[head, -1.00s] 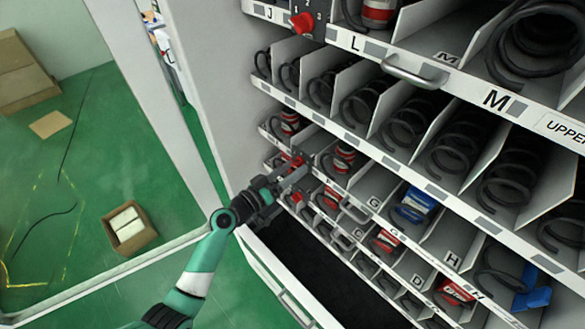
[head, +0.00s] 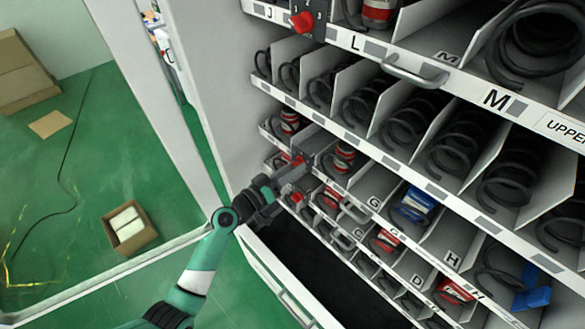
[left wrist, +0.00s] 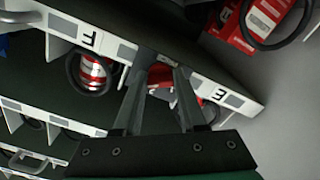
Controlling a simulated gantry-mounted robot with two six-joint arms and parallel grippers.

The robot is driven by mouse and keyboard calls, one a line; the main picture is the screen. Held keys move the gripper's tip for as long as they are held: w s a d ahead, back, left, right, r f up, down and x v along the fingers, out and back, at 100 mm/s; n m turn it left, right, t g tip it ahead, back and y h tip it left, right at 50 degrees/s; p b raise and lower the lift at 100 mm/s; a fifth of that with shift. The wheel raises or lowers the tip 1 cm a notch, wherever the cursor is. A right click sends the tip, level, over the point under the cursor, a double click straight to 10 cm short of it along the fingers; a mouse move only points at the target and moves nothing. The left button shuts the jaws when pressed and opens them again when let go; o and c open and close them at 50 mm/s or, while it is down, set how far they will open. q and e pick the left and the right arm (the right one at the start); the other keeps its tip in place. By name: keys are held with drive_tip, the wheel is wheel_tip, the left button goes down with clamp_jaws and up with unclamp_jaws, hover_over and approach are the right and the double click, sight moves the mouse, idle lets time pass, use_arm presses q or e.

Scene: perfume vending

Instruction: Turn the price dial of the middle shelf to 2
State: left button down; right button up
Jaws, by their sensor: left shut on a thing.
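The middle shelf's dial has a red knob (head: 298,161) on a dark plate, on the shelf front. My left gripper (head: 293,178) is at this dial, with its fingers pointing into the shelf front. In the left wrist view, the red knob (left wrist: 160,74) shows between the fingertips (left wrist: 166,70), between the labels F and E. The left gripper is shut on the knob. The fingers cover much of the dial, so its number cannot be read. My right gripper is not in view.
An upper dial (head: 302,21) with a red knob and a lower red dial (head: 297,197) sit on neighbouring shelf fronts. Metal handles (head: 415,74) stick out from the shelves. Red cans and a blue item (head: 414,206) stand in coil lanes. An open cardboard box (head: 130,228) lies on the floor.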

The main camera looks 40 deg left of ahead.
use_arm(q)
drive_tip(key=shift+n, duration=0.3)
drive_tip(key=n, duration=0.5)
drive_tip(key=n+p, duration=0.1)
drive_tip(key=n, duration=0.5)
drive_tip(key=shift+d+r, duration=0.1)
drive_tip(key=shift+r, duration=0.1)
idle(0.4)
drive_tip(key=shift+c, duration=2.4)
unclamp_jaws()
